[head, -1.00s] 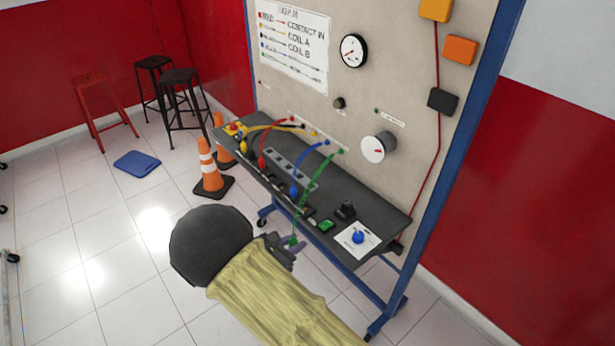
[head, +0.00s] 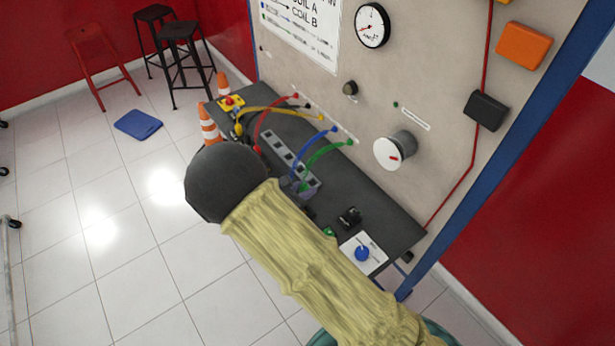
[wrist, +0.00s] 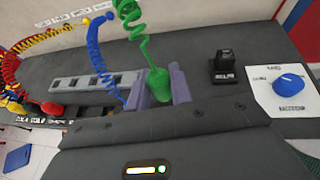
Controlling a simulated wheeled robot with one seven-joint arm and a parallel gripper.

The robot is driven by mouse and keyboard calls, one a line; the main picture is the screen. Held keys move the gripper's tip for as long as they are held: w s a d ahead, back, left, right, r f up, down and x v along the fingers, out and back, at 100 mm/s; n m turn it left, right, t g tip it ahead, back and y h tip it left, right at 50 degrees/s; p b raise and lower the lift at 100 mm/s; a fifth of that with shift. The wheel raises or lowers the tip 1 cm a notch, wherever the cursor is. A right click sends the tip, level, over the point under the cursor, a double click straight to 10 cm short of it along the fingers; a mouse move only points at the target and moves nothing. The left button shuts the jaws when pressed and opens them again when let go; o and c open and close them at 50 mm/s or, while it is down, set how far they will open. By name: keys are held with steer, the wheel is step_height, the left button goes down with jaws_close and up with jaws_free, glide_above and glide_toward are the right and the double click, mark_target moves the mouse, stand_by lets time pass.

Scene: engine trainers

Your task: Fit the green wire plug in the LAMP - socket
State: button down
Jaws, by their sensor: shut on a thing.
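The green wire plug (wrist: 158,83) is held between the purple fingers of my gripper (wrist: 160,90), which is shut on it. Its coiled green wire runs up out of the wrist view. In the head view the green plug (head: 305,186) is over the bench, beside the near end of the grey block with square openings (head: 287,157), and my gripper is mostly hidden behind my arm. I cannot tell whether the plug touches anything below it. No LAMP - label is readable, and my gripper and wrist hide the bench's front edge in the wrist view.
Blue (head: 333,129), yellow (head: 319,116) and red wires run from the board to the bench left of the green one. A black relay block (wrist: 226,67) and a white MOTOR card (wrist: 277,93) with a blue knob stand to the right. Dark bench top (head: 390,225) is bare behind them.

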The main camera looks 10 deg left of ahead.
steer(key=shift+s+r, duration=0.1)
steer(key=shift+s, duration=0.05)
steer(key=shift+f+b, duration=1.95)
steer(key=shift+f, duration=0.95)
steer(key=shift+f+b, duration=0.6)
steer(key=shift+f, duration=0.2)
steer(key=c, duration=1.5)
jaws_free()
steer(key=p+v, duration=0.1)
steer(key=v, duration=0.1)
steer(key=p+v, duration=0.1)
steer(key=v, duration=0.2)
steer(key=shift+d+r, duration=0.1)
steer(key=shift+r, duration=0.25)
